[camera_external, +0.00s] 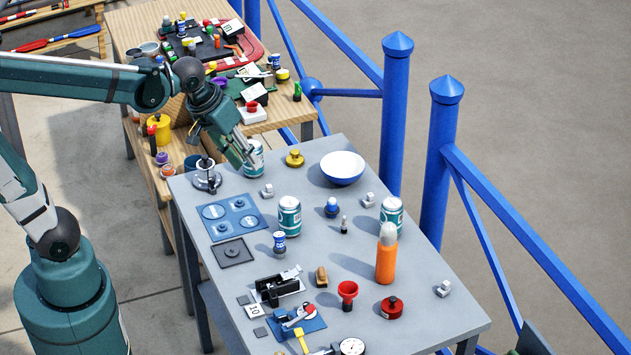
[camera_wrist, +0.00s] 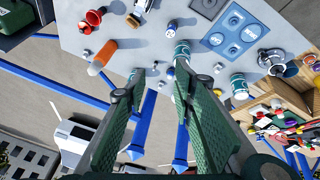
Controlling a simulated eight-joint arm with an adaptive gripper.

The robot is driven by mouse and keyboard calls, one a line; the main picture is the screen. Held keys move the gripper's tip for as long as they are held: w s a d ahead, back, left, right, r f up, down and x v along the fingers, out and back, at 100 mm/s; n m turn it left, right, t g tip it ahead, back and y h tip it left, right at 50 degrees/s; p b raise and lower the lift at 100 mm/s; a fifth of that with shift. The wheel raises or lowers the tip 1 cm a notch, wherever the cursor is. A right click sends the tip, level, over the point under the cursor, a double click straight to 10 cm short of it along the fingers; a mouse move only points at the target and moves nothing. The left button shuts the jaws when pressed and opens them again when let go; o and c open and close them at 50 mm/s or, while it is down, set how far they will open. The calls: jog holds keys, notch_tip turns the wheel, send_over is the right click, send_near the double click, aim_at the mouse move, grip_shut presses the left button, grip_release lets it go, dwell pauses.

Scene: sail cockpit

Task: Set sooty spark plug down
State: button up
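A small upright piece with a pale top and dark lower part (camera_external: 344,225) stands on the grey table, right of a blue knob (camera_external: 332,207). It may be the spark plug, but it is too small to tell whether it is sooty. My gripper (camera_external: 247,160) is above the far left part of the table, overlapping a green-and-white can (camera_external: 256,150) in the external view. In the wrist view my gripper (camera_wrist: 160,72) has its two fingers apart, with no held object visible between them.
The grey table (camera_external: 310,256) also holds a white bowl (camera_external: 342,167), a brass knob (camera_external: 294,158), an orange bottle (camera_external: 386,262), a red funnel (camera_external: 347,293) and a blue plate (camera_external: 234,216). A blue railing (camera_external: 438,170) stands along its right side. A cluttered wooden table lies behind.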

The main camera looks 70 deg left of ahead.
jog(key=s+f+m+t, duration=0.1)
jog(key=s+m, duration=0.4)
jog(key=s, duration=0.6)
jog(key=shift+d+f+t, duration=0.35)
jog(key=shift+d+t, duration=0.05)
jog(key=shift+t, duration=0.2)
